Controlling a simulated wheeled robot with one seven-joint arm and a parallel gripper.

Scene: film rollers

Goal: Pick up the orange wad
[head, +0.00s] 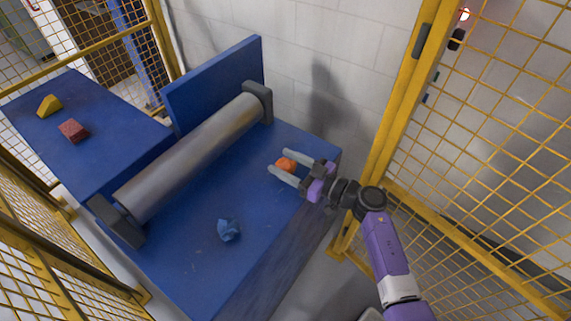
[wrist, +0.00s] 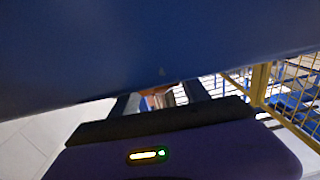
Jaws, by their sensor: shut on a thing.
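The orange wad (head: 285,164) is between the two fingers of my gripper (head: 278,163), over the right part of the blue table in the head view. My gripper is shut on the wad. In the wrist view a small orange-brown patch of the wad (wrist: 156,91) shows between the dark fingers; a blue surface hides most of the rest. I cannot tell whether the wad touches the table.
A blue wad (head: 228,230) lies on the near part of the blue table (head: 185,270). A grey roller (head: 190,158) with a blue upright panel (head: 215,85) is left of my gripper. A red block (head: 73,131) and yellow wedge (head: 49,105) lie beyond. Yellow mesh fencing (head: 480,150) stands right.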

